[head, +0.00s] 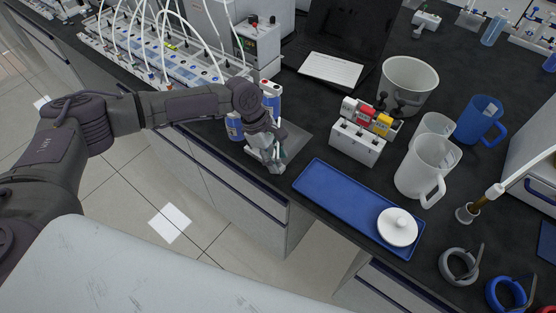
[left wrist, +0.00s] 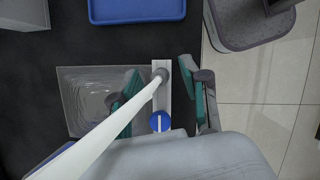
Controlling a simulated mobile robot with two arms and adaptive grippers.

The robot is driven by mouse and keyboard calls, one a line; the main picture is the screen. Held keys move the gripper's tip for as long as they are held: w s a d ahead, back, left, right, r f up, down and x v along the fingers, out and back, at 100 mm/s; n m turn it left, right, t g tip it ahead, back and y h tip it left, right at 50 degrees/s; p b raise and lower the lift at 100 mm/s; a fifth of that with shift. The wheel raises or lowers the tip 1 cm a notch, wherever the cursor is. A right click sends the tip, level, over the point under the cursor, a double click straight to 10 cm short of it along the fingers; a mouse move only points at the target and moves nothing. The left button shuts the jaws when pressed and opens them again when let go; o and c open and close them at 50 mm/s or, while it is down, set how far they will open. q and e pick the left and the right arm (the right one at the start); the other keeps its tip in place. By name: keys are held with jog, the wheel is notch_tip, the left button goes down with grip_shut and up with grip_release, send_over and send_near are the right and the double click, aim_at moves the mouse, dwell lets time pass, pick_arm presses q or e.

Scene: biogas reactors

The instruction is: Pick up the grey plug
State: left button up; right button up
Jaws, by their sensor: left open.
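The grey piece may be the grey plug, but I cannot be sure. I cannot tell whether a finger touches it. In the head view the gripper hides this spot. My right gripper is not in view.
A clear sheet or shallow tray (head: 294,138) lies beside the gripper. A blue tray (head: 335,190) holds a white lidded dish (head: 397,227). A white rack (head: 356,146) with coloured pieces and several jugs stand to the right. Bare floor drops off in front.

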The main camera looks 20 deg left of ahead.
aim_at(276, 158)
pick_arm(q)
jog(key=c, duration=0.9)
jog(key=shift+o, duration=0.2)
jog(key=shift+r, duration=0.15)
jog(key=shift+r, duration=0.55)
notch_tip(276, 158, up, 3)
jog(key=shift+f+b, duration=0.1)
jog(key=shift+b, duration=0.4)
jog(key=s+d+r+b, duration=0.1)
jog(key=s+d+r, duration=0.3)
jog(key=d+r, duration=0.3)
jog(key=d, duration=0.4)
jog(key=shift+s, duration=0.2)
jog(key=shift+a+r, duration=0.1)
jog(key=shift+r+p, duration=1.35)
jog(key=shift+p, duration=1.4)
